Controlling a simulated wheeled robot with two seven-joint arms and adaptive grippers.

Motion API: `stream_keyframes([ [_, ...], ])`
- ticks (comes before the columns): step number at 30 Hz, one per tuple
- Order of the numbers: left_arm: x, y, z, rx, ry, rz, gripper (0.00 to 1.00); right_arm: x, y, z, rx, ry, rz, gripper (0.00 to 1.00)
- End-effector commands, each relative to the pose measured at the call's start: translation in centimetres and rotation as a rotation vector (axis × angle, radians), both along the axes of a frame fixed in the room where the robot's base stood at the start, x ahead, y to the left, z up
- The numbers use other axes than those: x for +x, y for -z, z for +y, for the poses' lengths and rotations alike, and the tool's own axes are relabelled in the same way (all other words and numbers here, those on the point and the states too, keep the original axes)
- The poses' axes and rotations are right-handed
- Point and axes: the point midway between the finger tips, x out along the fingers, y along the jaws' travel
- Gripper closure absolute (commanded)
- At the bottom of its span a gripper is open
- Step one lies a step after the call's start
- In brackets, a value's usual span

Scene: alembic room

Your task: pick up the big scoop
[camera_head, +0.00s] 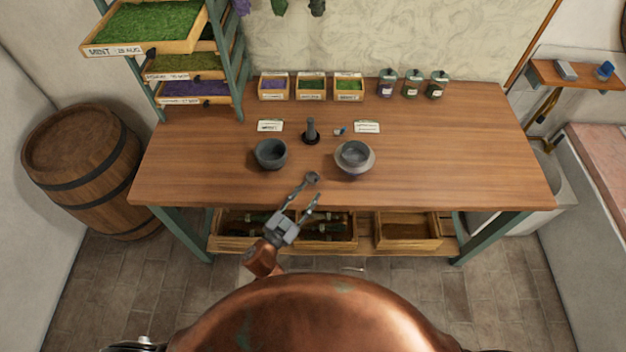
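My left gripper (309,195) reaches up from below, over the front edge of the wooden table (440,180). Its two grey fingers are spread apart. A small round dark-grey piece (312,178) shows at the tip of the left finger; it may be the bowl of a scoop, but I cannot tell it from the finger. A tiny blue and white item (340,131) lies farther back beside a label card; it is too small to identify. No scoop is plainly recognisable. My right gripper is not in view.
A dark bowl (271,154), a grey bowl on a wider dish (355,160) and a dark upright pestle-like piece (311,131) stand mid-table. Herb boxes (311,89) and jars (411,85) line the back. The table's right side is clear. A barrel (85,165) stands left.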

Motion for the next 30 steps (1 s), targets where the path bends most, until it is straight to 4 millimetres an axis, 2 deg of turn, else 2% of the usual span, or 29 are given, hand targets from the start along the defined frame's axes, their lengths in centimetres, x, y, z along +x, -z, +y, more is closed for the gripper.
stream_keyframes([
  [15,5.8,1.1,-2.5,-0.003,-0.002,0.001,0.67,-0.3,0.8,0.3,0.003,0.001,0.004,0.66],
  [25,6.3,1.1,-2.8,-0.001,-0.003,0.002,0.68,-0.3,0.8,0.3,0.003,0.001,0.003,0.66],
  [30,6.2,1.1,-2.8,-0.001,-0.003,0.002,0.80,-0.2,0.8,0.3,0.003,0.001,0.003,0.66],
])
